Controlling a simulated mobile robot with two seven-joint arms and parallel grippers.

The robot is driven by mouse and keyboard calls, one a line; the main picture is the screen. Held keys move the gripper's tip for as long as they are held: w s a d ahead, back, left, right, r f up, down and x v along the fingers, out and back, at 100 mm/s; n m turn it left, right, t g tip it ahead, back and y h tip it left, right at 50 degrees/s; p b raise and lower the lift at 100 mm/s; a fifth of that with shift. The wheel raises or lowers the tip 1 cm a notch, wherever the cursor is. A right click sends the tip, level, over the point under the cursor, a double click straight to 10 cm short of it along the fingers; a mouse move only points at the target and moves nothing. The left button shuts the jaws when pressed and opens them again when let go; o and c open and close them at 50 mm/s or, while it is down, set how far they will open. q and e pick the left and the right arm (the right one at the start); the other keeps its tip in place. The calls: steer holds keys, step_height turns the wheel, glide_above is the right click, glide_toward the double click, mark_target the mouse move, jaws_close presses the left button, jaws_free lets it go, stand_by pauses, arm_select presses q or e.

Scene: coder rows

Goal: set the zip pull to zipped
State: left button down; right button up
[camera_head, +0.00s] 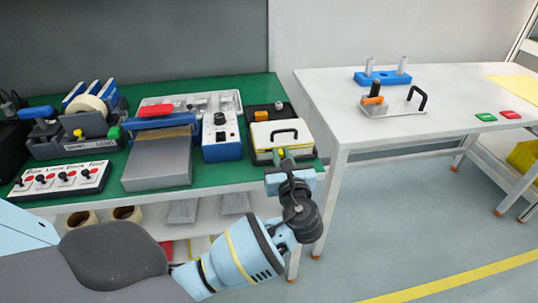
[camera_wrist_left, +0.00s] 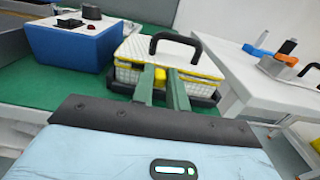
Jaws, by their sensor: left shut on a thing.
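A white case (camera_head: 264,132) with yellow zip edging and a black handle stands at the right end of the green bench. It also shows in the left wrist view (camera_wrist_left: 190,58). The yellow zip pull (camera_wrist_left: 160,76) is at the case's near front side, on the zip line. The fingers hide part of the pull and zip line. My right gripper is not in view.
A blue box with a black knob (camera_head: 221,137) stands just left of the case. A grey box (camera_head: 158,163) and a switch panel (camera_head: 60,179) are farther left. A white table (camera_head: 440,108) stands to the right, across a narrow gap.

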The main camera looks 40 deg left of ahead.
mark_target(308, 144)
arm_select(q)
steer(key=w+d, duration=0.2)
steer(key=w, duration=0.1)
steer(key=w+d, duration=0.2)
steer(key=d, duration=0.1)
steer(key=shift+w+p, duration=0.35)
steer(key=shift+w, duration=0.05)
steer(key=c, duration=1.4)
jaws_free()
steer(key=v, duration=0.8)
steer(key=shift+p, duration=0.4)
